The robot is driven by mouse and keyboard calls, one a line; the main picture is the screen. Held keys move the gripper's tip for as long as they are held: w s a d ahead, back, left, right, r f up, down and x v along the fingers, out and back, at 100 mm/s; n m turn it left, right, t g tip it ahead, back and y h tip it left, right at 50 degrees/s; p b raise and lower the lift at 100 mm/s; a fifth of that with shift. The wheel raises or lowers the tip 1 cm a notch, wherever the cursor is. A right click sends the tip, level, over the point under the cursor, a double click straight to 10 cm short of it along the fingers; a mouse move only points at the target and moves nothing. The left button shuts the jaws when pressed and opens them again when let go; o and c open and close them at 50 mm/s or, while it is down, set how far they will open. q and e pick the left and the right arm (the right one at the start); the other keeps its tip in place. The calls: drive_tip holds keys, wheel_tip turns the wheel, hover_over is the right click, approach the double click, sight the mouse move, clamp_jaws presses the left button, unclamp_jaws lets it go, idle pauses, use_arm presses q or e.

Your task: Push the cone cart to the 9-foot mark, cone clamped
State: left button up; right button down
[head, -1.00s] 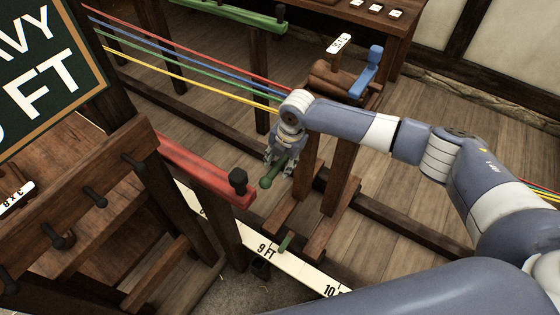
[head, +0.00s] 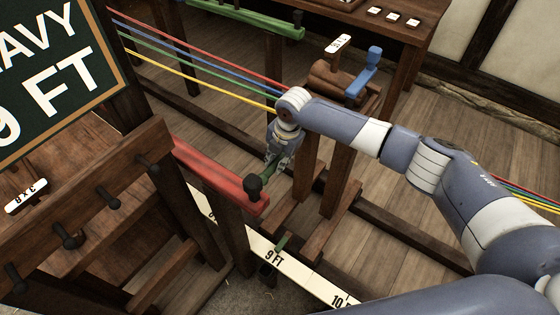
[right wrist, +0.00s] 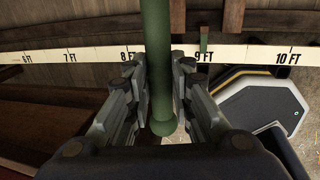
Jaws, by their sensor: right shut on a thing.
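The wooden cone cart (head: 336,190) stands on the floor, with the brown cone (head: 335,82) across its top. A blue clamp lever (head: 363,72) sits at the cone's right end; I cannot tell if it presses on the cone. My right gripper (head: 277,161) is shut on the cart's green handle (head: 265,174); the handle also runs between the fingers in the right wrist view (right wrist: 160,85). The white foot scale (head: 310,280) runs below. The cart's green pointer (head: 281,242) is at about the 9 FT mark, also in the right wrist view (right wrist: 204,40). My left gripper is out of view.
A red beam (head: 215,178) with a black knob (head: 254,186) is close left of the handle. A dark sign (head: 60,75) reads 9 FT. Coloured strands (head: 200,65) stretch to the cone. A pegged wooden rack (head: 90,215) stands at left.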

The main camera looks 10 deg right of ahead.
drive_tip(key=c, duration=1.4)
unclamp_jaws()
drive_tip(key=shift+s+d, duration=0.2)
drive_tip(key=shift+d, duration=0.05)
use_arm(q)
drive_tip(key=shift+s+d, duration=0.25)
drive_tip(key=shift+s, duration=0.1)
use_arm(e)
drive_tip(key=shift+r, duration=0.1)
drive_tip(key=r, duration=0.4)
drive_tip(key=s+d+r, duration=0.1)
drive_tip(key=r, duration=0.6)
drive_tip(key=shift+s+d+r, duration=0.3)
